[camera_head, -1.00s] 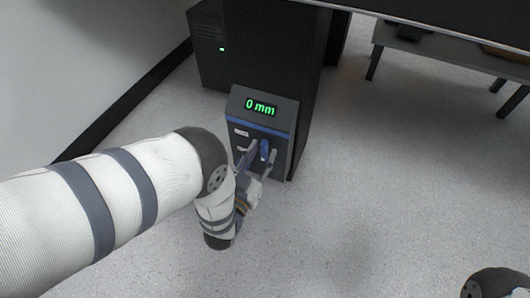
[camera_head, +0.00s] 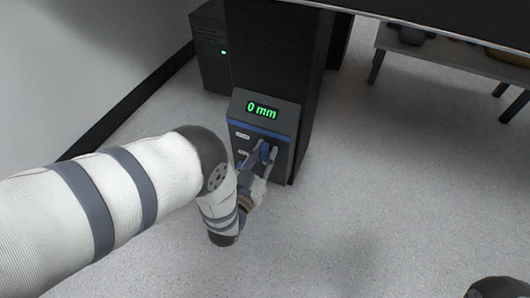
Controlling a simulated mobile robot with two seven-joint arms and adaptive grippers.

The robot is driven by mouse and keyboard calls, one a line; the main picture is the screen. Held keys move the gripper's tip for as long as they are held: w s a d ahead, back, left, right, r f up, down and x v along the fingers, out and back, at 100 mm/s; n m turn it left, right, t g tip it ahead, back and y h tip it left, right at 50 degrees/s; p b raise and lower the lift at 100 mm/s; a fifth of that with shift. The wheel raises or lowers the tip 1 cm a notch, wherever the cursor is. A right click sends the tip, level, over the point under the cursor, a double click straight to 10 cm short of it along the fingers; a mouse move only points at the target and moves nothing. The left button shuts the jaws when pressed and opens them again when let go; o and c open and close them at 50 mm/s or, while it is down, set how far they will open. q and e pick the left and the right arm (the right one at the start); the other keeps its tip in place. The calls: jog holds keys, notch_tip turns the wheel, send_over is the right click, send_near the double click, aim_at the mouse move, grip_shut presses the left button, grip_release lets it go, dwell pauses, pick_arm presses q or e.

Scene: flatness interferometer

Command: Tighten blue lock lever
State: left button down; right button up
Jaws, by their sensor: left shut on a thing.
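The blue lock lever (camera_head: 265,148) stands out from the front of a dark control box (camera_head: 283,116), below its blue stripe. The box's green display reads "0 mm". My left gripper (camera_head: 266,153) reaches up to the box from below, with one finger on each side of the lever. It is shut on the lever. The fingers and wrist hide the lever's lower part and some of the panel under it. My right gripper is out of view.
The box is mounted on a black column (camera_head: 275,60) under a dark top. A grey bench (camera_head: 445,50) is at the upper right. The floor right of the column is clear.

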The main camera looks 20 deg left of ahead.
pick_arm(q)
jog(key=n, duration=0.4)
jog(key=shift+a+p, duration=0.1)
jog(key=shift+p, duration=0.25)
jog(key=n, duration=0.4)
jog(key=shift+f+n, duration=0.1)
jog(key=shift+n, duration=0.2)
jog(key=n, duration=0.4)
jog(key=shift+f, duration=0.1)
jog(key=shift+n, duration=2)
jog(key=shift+s, duration=0.1)
jog(key=c, duration=1.6)
grip_release()
jog(key=s, duration=1.2)
jog(key=shift+a, duration=0.2)
